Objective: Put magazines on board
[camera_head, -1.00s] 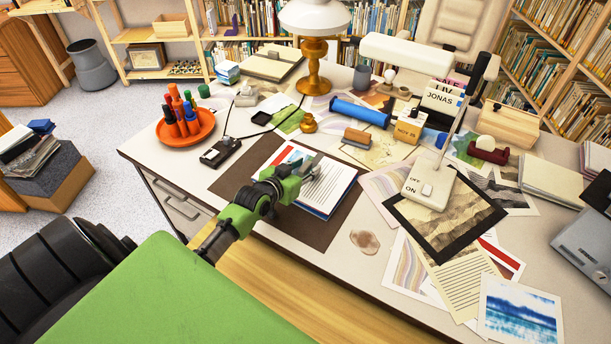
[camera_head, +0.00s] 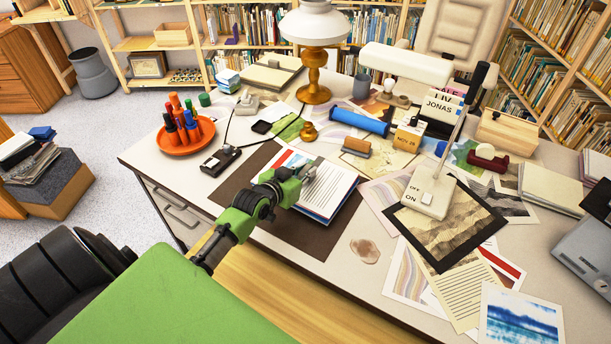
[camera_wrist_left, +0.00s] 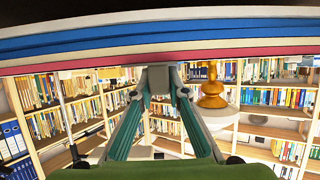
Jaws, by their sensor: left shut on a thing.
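A stack of magazines (camera_head: 326,199) with a white printed top lies over the dark brown board (camera_head: 291,237) on the desk. My left gripper (camera_head: 308,174) reaches in from the left and is shut on the stack near its upper left part. In the left wrist view, which looks upside down, the edges of the magazines (camera_wrist_left: 120,45) run across the top in blue, cream and pink layers, and my left gripper (camera_wrist_left: 158,80) meets them. Whether the stack touches the board is hard to tell. My right gripper is not in view.
An orange dish (camera_head: 184,147) of pens, a black device (camera_head: 221,160) and a gold lamp (camera_head: 314,75) stand behind and left. The board's near part is bare.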

